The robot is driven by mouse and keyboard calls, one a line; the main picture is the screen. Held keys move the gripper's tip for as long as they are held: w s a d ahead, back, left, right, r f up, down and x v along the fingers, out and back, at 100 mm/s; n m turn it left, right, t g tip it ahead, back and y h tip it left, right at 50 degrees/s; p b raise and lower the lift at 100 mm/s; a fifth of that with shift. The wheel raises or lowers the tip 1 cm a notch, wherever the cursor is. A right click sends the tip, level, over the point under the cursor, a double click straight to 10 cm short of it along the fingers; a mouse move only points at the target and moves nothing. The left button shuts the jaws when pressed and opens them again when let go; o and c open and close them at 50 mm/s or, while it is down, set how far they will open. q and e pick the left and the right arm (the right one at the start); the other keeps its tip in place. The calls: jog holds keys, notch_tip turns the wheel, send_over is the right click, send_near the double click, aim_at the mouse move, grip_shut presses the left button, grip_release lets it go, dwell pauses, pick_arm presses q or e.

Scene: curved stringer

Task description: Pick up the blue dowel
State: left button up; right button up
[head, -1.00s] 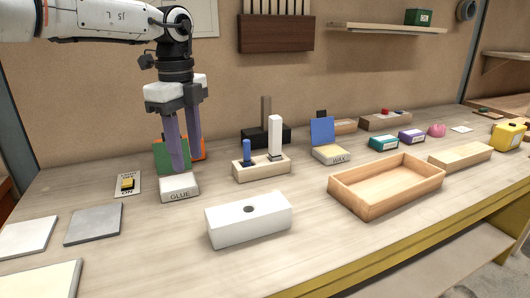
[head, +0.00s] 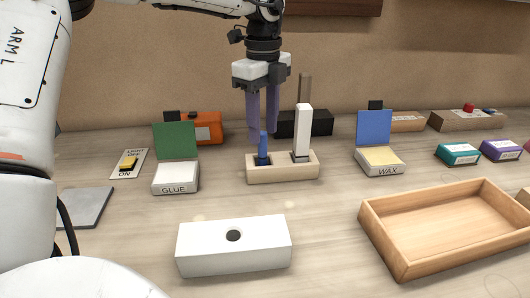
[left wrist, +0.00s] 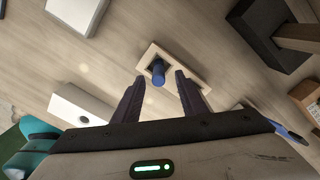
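The blue dowel (head: 262,150) stands upright in the left socket of a light wooden holder (head: 283,172). A white square post (head: 303,128) stands in the right socket. My left gripper (head: 262,137) points down over the dowel, its purple fingers open, with the tips around the height of the dowel's top. In the left wrist view the dowel (left wrist: 158,70) appears between the two fingertips (left wrist: 160,78), with a gap on each side. The dowel's lower end is hidden in the holder. My right gripper is not in view.
A white block with a hole (head: 234,246) stands in front of the holder. The glue box (head: 176,178) is left, the wax box (head: 380,162) right. A black block (head: 318,124) with a brown post stands close behind. An empty wooden tray (head: 400,258) is front right.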

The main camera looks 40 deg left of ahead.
aim_at(263, 146)
pick_arm(q)
jog(key=shift+s+f, duration=0.1)
jog(key=shift+f, duration=2.65)
grip_shut()
jog(key=shift+r, duration=0.1)
